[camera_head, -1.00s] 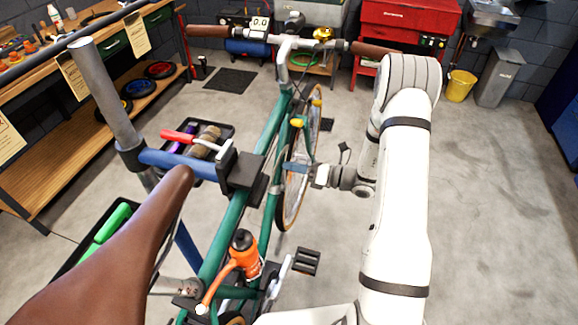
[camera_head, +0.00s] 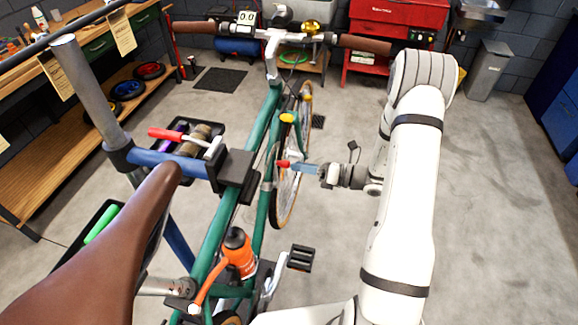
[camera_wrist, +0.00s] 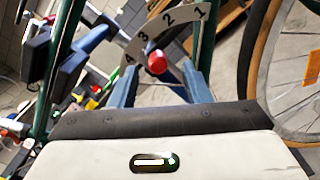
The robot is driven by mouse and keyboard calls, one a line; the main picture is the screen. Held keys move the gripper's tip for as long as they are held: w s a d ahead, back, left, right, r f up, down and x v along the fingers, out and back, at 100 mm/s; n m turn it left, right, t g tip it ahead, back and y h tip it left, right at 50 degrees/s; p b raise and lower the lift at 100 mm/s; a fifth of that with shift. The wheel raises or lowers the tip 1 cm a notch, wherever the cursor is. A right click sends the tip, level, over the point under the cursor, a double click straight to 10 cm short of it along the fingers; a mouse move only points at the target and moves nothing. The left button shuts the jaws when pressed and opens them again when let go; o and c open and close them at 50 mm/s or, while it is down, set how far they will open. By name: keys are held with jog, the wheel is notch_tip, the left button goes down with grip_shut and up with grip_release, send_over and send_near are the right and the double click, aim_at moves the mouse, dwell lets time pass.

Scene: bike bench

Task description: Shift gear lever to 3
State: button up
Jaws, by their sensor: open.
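The gear lever's red knob (camera_wrist: 157,62) shows in the wrist view, in front of a pale curved plate (camera_wrist: 185,20) marked 1 to 4 from right to left. The knob appears below the 3, but I cannot tell exactly which mark the lever is on. My gripper (camera_wrist: 158,72) is open, with one blue finger on each side of the knob and gaps showing. In the head view the red knob (camera_head: 283,164) sits beside the green bike frame, just left of my gripper's (camera_head: 297,167) tips. The lever's shaft is mostly hidden.
The bike's brown saddle (camera_head: 110,240), clamp (camera_head: 232,172) and orange bottle (camera_head: 239,255) are left of my arm. A black pedal (camera_head: 299,258) is below the gripper. The front wheel (camera_head: 286,195) is close by.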

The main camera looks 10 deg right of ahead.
jog(key=v, duration=0.2)
jog(key=shift+s+d, duration=0.15)
jog(key=shift+d, duration=0.25)
jog(key=s+a+r+n+g+h, duration=0.6)
jog(key=s+r+n+g, duration=0.45)
jog(key=n, duration=0.55)
jog(key=s+d+r+n+t+h, duration=0.3)
jog(key=s+r+n+h, duration=0.1)
jog(key=s+n+h, duration=0.1)
jog(key=s+d+r+n+t+h, duration=0.3)
jog(key=s+r+n+h, duration=0.1)
jog(key=n, duration=0.5)
jog(key=s+h, duration=0.1)
jog(key=s, duration=0.1)
jog(key=shift+s+d+r+n+t+h, duration=0.2)
jog(key=shift+s+d+n+t+h, duration=0.1)
jog(key=shift+s+n+t, duration=0.1)
